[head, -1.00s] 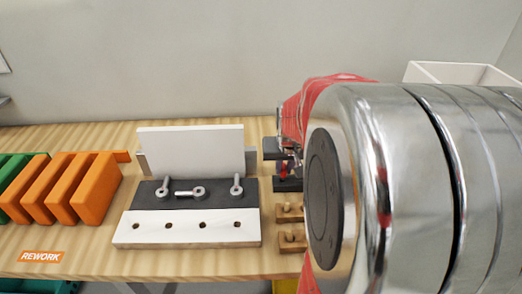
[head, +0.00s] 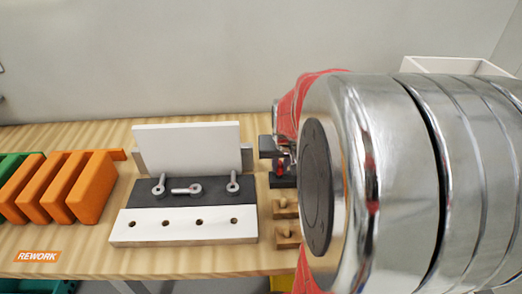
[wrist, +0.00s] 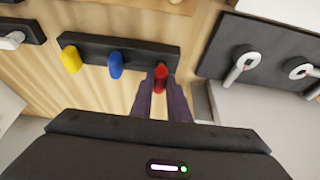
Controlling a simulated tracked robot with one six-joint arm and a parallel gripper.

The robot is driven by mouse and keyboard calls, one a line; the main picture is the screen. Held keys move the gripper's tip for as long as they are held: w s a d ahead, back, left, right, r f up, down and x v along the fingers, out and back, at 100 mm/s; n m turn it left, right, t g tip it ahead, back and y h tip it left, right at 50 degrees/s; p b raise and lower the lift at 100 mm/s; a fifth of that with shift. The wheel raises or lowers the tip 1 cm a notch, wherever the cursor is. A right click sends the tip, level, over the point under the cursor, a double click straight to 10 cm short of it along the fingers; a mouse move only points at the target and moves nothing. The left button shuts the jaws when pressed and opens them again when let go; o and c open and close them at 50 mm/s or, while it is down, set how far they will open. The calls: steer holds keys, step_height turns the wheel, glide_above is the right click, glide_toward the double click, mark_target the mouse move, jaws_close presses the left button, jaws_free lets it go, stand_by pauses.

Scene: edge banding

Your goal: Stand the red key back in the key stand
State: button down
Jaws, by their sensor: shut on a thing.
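The red key (wrist: 160,78) is between the fingertips of my gripper (wrist: 161,86) in the wrist view, and the gripper is shut on it. The key stand (wrist: 140,52) is a dark bar holding a yellow key (wrist: 71,59) and a blue key (wrist: 115,65). The red key is at the bar's right end, in line with the other two. I cannot tell whether its lower end is in the stand. In the head view, a bit of the red key (head: 281,166) shows just above a dark block, and my arm hides most of the gripper and stand.
A dark-and-white plate (head: 185,227) with holes and several metal pins lies left of my arm, a white panel (head: 188,148) behind it. Orange blocks (head: 92,186) stand at far left. Small wooden blocks (head: 286,208) sit beside the arm. A white bin (head: 450,66) is behind right.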

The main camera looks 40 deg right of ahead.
steer(key=shift+f, duration=0.75)
stand_by(1.2)
steer(key=c, duration=1.6)
jaws_free()
steer(key=shift+r, duration=0.1)
steer(key=shift+r, duration=2.4)
steer(key=shift+a, duration=0.1)
